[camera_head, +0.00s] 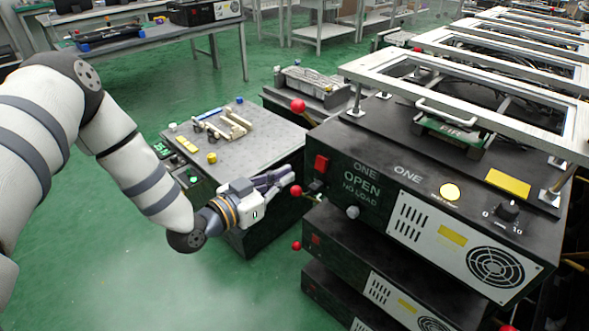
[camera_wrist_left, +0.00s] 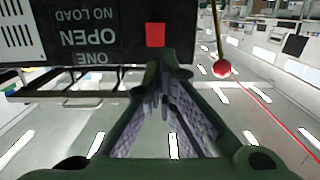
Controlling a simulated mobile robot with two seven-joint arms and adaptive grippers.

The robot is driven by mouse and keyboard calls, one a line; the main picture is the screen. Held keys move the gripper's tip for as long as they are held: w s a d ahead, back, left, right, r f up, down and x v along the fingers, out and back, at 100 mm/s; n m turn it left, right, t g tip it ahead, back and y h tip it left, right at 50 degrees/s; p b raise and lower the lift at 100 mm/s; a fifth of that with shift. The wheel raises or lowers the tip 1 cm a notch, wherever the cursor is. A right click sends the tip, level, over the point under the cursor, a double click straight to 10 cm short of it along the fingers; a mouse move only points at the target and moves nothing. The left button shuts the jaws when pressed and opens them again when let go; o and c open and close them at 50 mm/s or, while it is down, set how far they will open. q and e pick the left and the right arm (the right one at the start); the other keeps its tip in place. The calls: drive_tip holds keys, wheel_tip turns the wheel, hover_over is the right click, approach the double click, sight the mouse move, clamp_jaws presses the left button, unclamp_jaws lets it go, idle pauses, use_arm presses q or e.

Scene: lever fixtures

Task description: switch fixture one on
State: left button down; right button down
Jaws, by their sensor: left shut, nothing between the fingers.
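Fixture one (camera_head: 362,185) is a black box marked ONE, OPEN and NO LOAD, on top of a stack. It also shows upside down in the left wrist view (camera_wrist_left: 95,38). A red square (camera_head: 321,163) sits at its front left corner. A red lever ball (camera_head: 296,190) is low by this corner, and another red ball (camera_head: 297,105) stands higher on a rod. The wrist view shows one red ball (camera_wrist_left: 221,68) on a thin rod; I cannot tell which it is. My left gripper (camera_head: 291,180) is shut and empty, close beside the lower ball; contact is unclear. My right gripper is not in view.
More black fixtures (camera_head: 350,255) are stacked below, with a red ball (camera_head: 296,245) on the left. A grey-topped bench (camera_head: 235,160) with small parts stands behind my left gripper. White frames (camera_head: 455,80) rise above fixture one. Green floor is open at front left.

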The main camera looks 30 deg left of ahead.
use_arm(q)
drive_tip(key=v, duration=0.4)
drive_tip(key=shift+s+a, duration=0.1)
drive_tip(key=shift+s, duration=0.3)
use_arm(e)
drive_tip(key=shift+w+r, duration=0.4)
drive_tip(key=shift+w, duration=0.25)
